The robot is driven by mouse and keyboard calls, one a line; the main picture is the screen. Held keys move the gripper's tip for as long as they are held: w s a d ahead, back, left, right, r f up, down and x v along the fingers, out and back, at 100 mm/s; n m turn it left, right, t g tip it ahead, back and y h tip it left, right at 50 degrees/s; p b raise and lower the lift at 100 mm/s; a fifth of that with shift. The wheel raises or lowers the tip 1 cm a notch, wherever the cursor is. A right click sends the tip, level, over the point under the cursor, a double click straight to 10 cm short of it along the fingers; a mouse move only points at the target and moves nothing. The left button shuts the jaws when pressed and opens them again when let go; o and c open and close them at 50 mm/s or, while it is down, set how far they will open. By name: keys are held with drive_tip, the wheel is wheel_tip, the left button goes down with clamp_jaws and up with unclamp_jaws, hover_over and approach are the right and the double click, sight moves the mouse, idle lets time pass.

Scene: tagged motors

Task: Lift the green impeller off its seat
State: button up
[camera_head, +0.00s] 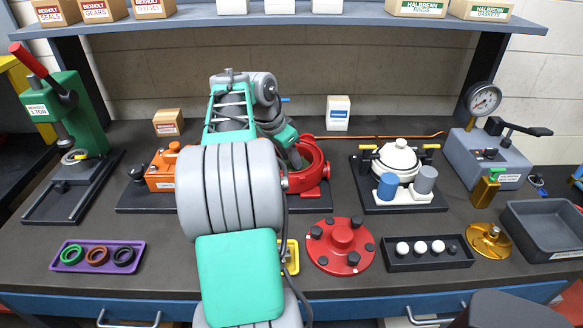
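A red round pump housing (316,172) stands on a dark base plate behind my arm, open towards the top. My arm covers its left part and much of its inside. I cannot make out the green impeller; my teal arm parts hide that area. The end of my arm reaches down at the housing's upper left, and my gripper's fingers are hidden there or too small to tell. I cannot see whether they touch or hold anything.
An orange motor (163,168) sits left of the housing. A red flanged cover (341,246) lies in front, beside a black tray (428,265) of white and black pieces. A white-lidded pump (398,160) stands to the right. A purple tray (97,269) holds rings.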

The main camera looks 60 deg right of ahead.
clamp_jaws()
drive_tip(key=shift+r, duration=0.1)
idle(1.0)
